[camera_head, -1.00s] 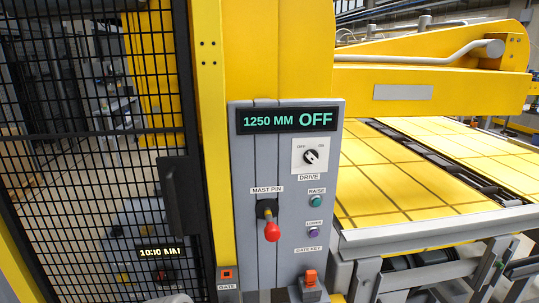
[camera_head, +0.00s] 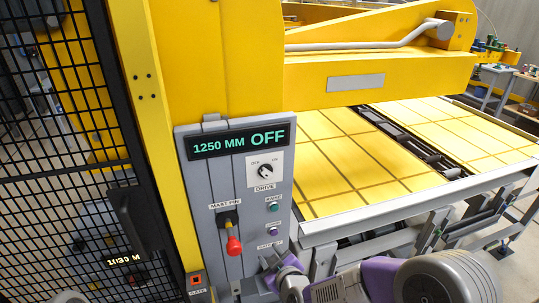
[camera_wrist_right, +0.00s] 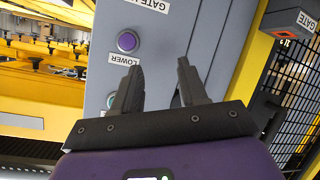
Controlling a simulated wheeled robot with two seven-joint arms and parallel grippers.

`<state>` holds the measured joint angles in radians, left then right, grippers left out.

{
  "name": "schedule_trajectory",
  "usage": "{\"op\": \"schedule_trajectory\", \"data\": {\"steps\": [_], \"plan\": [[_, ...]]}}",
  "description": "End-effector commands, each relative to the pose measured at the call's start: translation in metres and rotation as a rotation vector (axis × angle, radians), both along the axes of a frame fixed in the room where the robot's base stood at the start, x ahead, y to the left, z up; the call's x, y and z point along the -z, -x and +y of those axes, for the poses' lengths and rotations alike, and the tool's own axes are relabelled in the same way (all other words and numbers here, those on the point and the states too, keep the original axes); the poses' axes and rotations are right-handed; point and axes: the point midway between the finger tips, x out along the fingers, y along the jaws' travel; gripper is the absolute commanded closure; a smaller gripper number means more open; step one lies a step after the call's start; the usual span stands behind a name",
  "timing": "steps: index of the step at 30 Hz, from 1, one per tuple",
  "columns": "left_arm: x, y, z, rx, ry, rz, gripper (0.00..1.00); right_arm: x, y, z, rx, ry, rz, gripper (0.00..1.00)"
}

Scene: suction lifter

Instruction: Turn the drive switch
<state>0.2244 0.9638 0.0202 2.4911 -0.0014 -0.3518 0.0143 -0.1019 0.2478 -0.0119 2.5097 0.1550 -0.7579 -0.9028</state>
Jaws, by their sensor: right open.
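The drive switch (camera_head: 265,171) is a round black knob on a white plate, marked OFF and ON, on the grey control panel (camera_head: 205,172). Its pointer is tilted toward OFF. The display (camera_head: 238,142) above it reads "1250 MM OFF". My right gripper (camera_head: 268,260) is at the lower right edge of the panel, below the switch and apart from it. In the right wrist view its two black fingers (camera_wrist_right: 160,66) are spread and empty in front of the panel, near the purple LOWER button (camera_wrist_right: 127,41). The switch is outside that view. My left gripper is not seen.
Below the switch are the green RAISE button (camera_head: 273,207) and the red-knobbed mast pin (camera_head: 234,245). A black mesh gate (camera_head: 85,165) stands at left. A yellow-topped table (camera_head: 345,150) with a grey rail lies right of the panel.

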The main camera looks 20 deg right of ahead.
Motion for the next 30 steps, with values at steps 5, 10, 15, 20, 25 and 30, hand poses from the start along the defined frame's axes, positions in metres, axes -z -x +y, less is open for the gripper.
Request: {"op": "schedule_trajectory", "data": {"steps": [5, 10, 15, 20, 25, 30], "plan": [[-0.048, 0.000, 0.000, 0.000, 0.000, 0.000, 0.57, -0.151, -0.001, -0.010, 0.002, 0.179, -0.292, 0.57], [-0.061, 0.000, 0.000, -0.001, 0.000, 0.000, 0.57, -0.208, 0.006, -0.017, 0.022, 0.269, -0.414, 0.57], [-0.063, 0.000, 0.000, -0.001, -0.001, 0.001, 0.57, -0.217, -0.003, -0.018, 0.027, 0.291, -0.437, 0.57], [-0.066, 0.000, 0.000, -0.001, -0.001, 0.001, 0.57, -0.215, -0.027, -0.017, 0.027, 0.290, -0.434, 0.57], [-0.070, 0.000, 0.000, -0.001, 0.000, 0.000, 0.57, -0.215, -0.051, -0.016, 0.026, 0.288, -0.435, 0.57], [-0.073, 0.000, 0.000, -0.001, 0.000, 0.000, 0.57, -0.215, -0.065, -0.016, 0.026, 0.287, -0.434, 0.57]]}}
